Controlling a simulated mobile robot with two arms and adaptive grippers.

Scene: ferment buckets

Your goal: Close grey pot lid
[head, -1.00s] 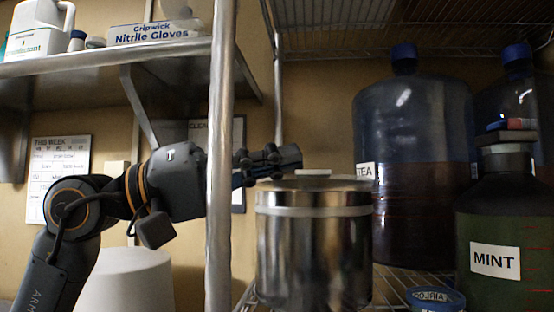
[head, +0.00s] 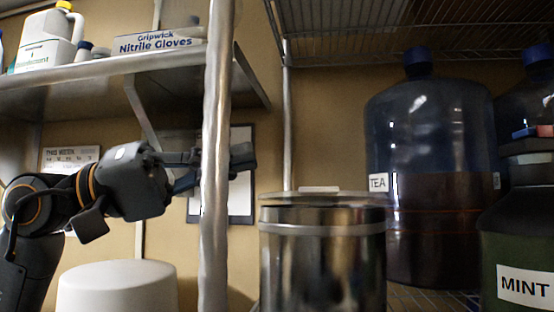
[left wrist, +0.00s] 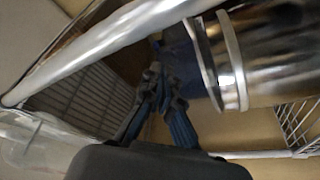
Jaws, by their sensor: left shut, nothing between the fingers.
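The grey metal pot (head: 322,262) stands on the wire shelf, upright, with a pale band below its rim. Its flat lid (head: 322,197) with a light handle on top lies over the pot's mouth. My right gripper is not in view.
A metal post (head: 214,200) crosses in front of my left arm. A large tea jug (head: 430,150) and a mint bottle (head: 515,240) stand right of the pot. A white bucket (head: 117,285) is lower left. A glove box (head: 160,42) sits on the upper shelf.

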